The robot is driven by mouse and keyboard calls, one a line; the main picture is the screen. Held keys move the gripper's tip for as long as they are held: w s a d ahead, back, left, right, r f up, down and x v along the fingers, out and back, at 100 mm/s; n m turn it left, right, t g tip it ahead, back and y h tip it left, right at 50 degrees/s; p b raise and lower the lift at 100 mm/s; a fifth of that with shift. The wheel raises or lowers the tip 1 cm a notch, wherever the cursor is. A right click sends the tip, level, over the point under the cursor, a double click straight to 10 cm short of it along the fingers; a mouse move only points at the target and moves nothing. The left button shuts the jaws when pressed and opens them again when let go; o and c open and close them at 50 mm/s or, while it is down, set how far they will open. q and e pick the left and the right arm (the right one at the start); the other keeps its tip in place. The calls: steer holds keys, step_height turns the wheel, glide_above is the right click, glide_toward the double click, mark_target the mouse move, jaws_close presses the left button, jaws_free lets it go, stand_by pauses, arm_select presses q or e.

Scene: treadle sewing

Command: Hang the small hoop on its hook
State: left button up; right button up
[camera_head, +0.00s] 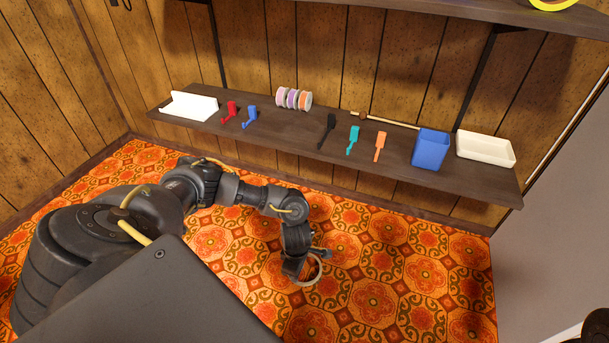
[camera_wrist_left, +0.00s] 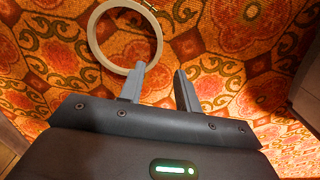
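A small pale hoop (camera_head: 319,270) shows at the end of my left arm in the head view, over the patterned floor. In the left wrist view the hoop (camera_wrist_left: 92,45) is a pale ring at the top, with a small metal fitting on its upper right. My left gripper (camera_wrist_left: 162,72) has its two fingers apart, with floor visible between them. The hoop's lower rim meets or passes behind the tip of the left-hand finger; I cannot tell whether they touch. The hook is not clearly identifiable.
A dark lower shelf (camera_head: 290,143) along the wood wall holds a white holder (camera_head: 190,106), colored tools, ribbon spools (camera_head: 293,98), a blue bin (camera_head: 430,149) and a cream tray (camera_head: 486,149). An upper shelf (camera_head: 450,8) carries a yellow ring (camera_head: 551,8). Floor right of the hoop is clear.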

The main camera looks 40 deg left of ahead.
arm_select(q)
steer(key=shift+f+b, duration=2.4)
steer(key=shift+f, duration=1.3)
steer(key=shift+w, duration=0.1)
steer(key=shift+r, duration=0.1)
jaws_close()
